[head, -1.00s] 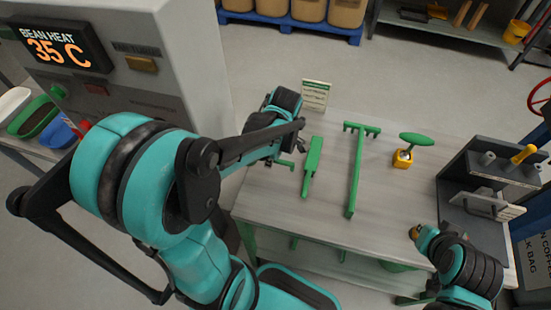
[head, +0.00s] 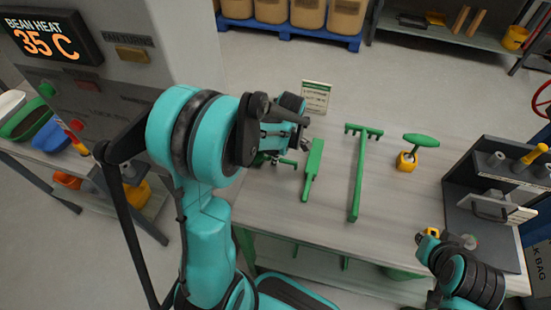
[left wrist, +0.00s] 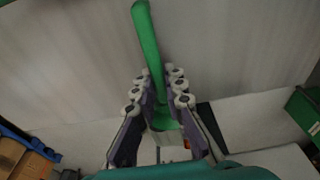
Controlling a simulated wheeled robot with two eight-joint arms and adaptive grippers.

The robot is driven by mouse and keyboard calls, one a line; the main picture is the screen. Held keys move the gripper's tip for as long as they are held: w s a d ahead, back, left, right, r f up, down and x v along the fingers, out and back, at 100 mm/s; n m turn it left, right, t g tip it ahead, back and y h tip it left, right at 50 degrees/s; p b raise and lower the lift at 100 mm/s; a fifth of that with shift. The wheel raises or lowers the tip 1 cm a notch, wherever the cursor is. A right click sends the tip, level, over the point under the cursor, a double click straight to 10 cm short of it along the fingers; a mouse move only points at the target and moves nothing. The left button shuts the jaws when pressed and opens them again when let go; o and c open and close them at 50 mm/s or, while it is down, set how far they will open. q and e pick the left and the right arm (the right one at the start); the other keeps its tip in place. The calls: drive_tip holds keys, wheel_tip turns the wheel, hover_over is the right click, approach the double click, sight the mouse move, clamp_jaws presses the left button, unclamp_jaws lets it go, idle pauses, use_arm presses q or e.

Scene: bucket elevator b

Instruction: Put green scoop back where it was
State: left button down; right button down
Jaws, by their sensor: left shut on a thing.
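My left gripper (head: 292,143) is over the left part of the grey table. In the left wrist view my left gripper (left wrist: 160,100) is shut on a green thing with a long handle, which I take for the green scoop (left wrist: 147,40). The handle sticks out beyond the fingertips, and its wider part is partly hidden between the fingers. In the head view only small green parts (head: 287,162) show by the gripper; I cannot tell whether they touch the table. My right gripper (head: 428,236) is low at the table's front right; its jaws are unclear.
On the table (head: 270,205) lie a flat green tool (head: 313,170) and a green rake (head: 358,175). A green-handled tool (head: 420,140) stands behind. A small sign (head: 316,96) stands at the back edge. A dark machine (head: 490,195) stands at right, a grey cabinet (head: 185,40) at left.

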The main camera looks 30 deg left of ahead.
sight(281, 159)
use_arm(q)
drive_tip(key=shift+f, duration=0.15)
drive_tip(key=c, duration=1.6)
unclamp_jaws()
wheel_tip(281, 159, up, 11)
drive_tip(key=d+p, duration=0.2)
drive_tip(key=p, duration=0.2)
drive_tip(key=s+d+r+m+t+h, duration=0.1)
drive_tip(key=s+d+r+m+t, duration=0.2)
drive_tip(key=m, duration=0.7)
drive_tip(key=s+d+r+m+t, duration=0.3)
drive_tip(key=s+d+m+t, duration=0.1)
drive_tip(key=s+m, duration=0.4)
drive_tip(key=shift+d+r+m+t+h, duration=0.3)
drive_tip(key=shift+d+m+h, duration=0.15)
drive_tip(key=shift+m, duration=0.95)
